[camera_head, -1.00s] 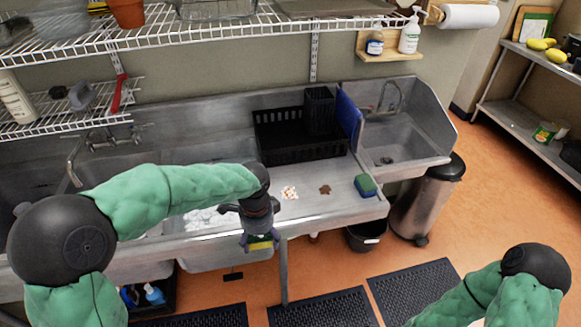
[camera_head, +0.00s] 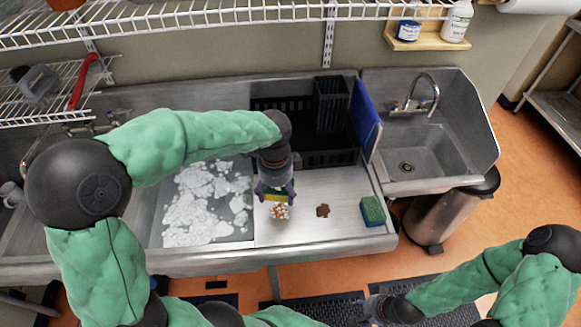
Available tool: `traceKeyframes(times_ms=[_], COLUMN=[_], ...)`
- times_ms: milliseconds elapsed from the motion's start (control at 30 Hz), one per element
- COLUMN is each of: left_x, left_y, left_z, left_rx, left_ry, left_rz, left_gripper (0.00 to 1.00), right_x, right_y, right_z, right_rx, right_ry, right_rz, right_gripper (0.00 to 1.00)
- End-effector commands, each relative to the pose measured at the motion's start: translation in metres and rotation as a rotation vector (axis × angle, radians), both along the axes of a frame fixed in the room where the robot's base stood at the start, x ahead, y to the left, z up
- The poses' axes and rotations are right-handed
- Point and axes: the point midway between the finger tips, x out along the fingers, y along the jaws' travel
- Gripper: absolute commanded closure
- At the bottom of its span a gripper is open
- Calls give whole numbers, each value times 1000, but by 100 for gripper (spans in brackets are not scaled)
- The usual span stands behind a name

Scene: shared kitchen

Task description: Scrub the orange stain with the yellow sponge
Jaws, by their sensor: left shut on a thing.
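My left gripper (camera_head: 275,187) is shut on the yellow sponge (camera_head: 276,197), which has a green layer. It holds the sponge at the back edge of the speckled orange-and-white stain (camera_head: 279,212) on the steel counter. I cannot tell whether the sponge touches the counter. The gripper hides part of the sponge. My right gripper (camera_head: 374,308) is low in the view, in front of the counter over the floor mats. Its fingers are too small and dark to tell whether they are open.
A brown stain (camera_head: 323,211) lies to the right on the counter (camera_head: 300,235). A blue sponge with a green top (camera_head: 373,210) stands near the right edge. A black dish rack (camera_head: 335,148) is behind. A foam-filled basin (camera_head: 208,205) is left, an empty sink (camera_head: 420,150) right.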

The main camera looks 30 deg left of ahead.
Motion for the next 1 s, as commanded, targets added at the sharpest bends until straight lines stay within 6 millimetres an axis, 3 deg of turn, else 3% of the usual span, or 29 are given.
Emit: traceKeyframes(times_ms=[267,733,1000], left_x=[0,0,0], left_y=[0,0,0], left_z=[-8,-51,-61], left_rx=[0,0,0], left_ry=[1,0,0], left_rz=[0,0,1], left_gripper=[39,39,39], right_x=[-1,-1,-1], right_y=[0,0,0], right_z=[-7,-44,-53], right_rx=[0,0,0], right_ry=[2,2,1], right_rz=[1,1,0], right_gripper=[60,60,60])
